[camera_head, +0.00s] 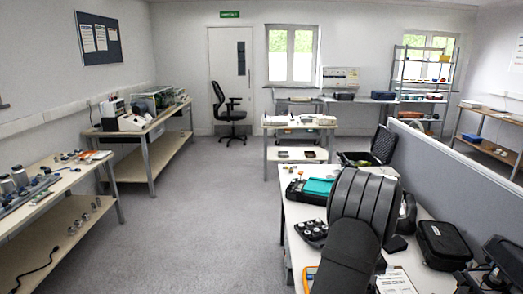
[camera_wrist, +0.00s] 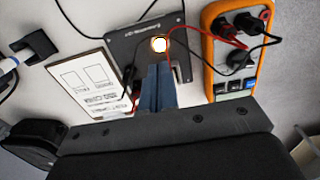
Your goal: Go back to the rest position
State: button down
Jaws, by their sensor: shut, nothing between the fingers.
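My gripper (camera_wrist: 158,72) shows in the wrist view with its narrow blue-grey fingers together and nothing between them. Its tips point at a dark plate (camera_wrist: 125,42) with a bright round spot (camera_wrist: 159,44) just beyond the tips; I cannot tell if they touch. An orange meter (camera_wrist: 208,50) with red and black leads lies to the right of the fingers, and a white printed card (camera_wrist: 85,82) to the left. In the head view my dark arm rises over the right-hand workbench (camera_head: 292,215) and hides part of it; the fingers are hidden there.
On the bench are a black tray of knobs (camera_head: 310,231), a teal item (camera_head: 318,186), an open black case (camera_head: 382,146) and a closed black case (camera_head: 446,241). A grey partition (camera_head: 450,170) runs along its right. The floor (camera_head: 205,220) to the left is clear.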

notch_tip(320, 180, down, 7)
jog(key=shift+f, duration=0.1)
dwell(0.4)
jog(key=shift+r, duration=0.2)
notch_tip(320, 180, up, 13)
dwell(1.6)
